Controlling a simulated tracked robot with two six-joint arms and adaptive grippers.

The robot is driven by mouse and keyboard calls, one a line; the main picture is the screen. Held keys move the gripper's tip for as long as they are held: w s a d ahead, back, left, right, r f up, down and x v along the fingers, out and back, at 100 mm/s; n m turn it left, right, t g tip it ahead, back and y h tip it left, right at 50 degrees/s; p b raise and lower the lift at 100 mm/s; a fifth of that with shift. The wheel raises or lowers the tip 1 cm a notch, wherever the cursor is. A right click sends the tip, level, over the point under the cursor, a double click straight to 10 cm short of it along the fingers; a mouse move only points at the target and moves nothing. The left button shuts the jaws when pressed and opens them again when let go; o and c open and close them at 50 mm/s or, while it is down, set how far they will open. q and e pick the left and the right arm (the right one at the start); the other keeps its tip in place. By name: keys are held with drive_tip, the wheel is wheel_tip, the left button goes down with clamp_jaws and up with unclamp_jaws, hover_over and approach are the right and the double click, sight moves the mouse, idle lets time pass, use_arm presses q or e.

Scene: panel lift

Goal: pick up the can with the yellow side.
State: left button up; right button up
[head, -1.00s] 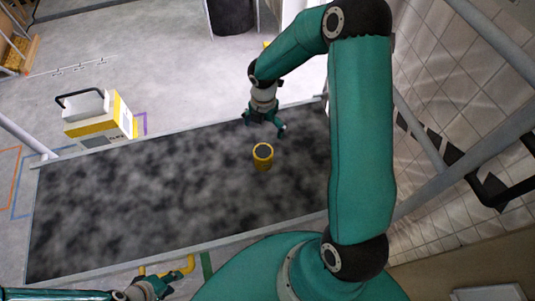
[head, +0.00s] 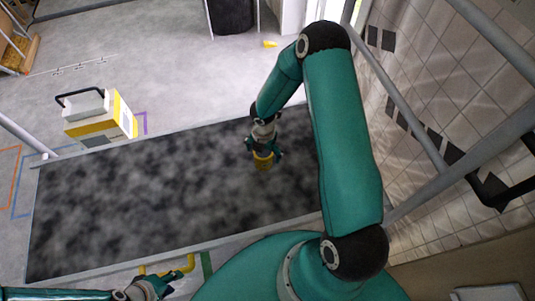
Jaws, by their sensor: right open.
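My left gripper (head: 160,285) is at the bottom left, near the front edge of the panel, away from the can. Its jaws are too small to judge.
A yellow and white case (head: 98,118) with a black handle stands on the floor beyond the panel. Yellow bent pipe (head: 180,266) lies at the front edge. Grey rails (head: 420,150) and a tiled wall run along the right. The panel left of the can is clear.

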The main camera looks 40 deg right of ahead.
drive_tip(key=c, duration=1.4)
drive_tip(key=shift+c, duration=0.3)
drive_tip(key=shift+r, duration=0.1)
